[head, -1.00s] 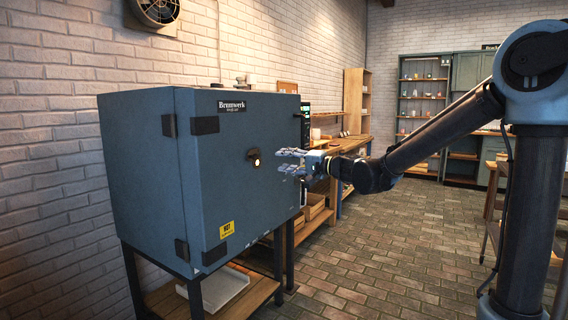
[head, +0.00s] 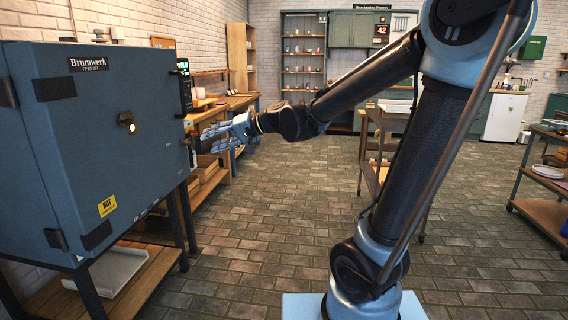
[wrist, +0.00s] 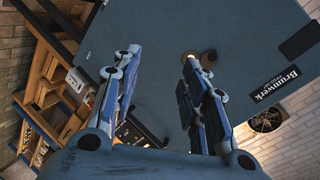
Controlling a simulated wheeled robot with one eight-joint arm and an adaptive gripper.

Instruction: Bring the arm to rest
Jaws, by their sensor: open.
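My gripper (head: 212,137) is at the end of my outstretched arm, level with the right edge of the blue-grey Brumwerk kiln (head: 90,150) in the head view. In the wrist view my gripper (wrist: 157,75) shows its two fingers apart with nothing between them, pointing toward the kiln's door (wrist: 160,30). The door is shut, and its round knob (wrist: 208,57) lies beyond the right fingertip. Whether the fingers touch the kiln cannot be told.
A wooden workbench (head: 238,101) runs along the wall behind the kiln. A trolley (head: 372,150) stands behind my arm, and a table (head: 545,210) is at the right. A white tray (head: 112,270) lies on the shelf below the kiln. The brick floor (head: 260,235) is open in the middle.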

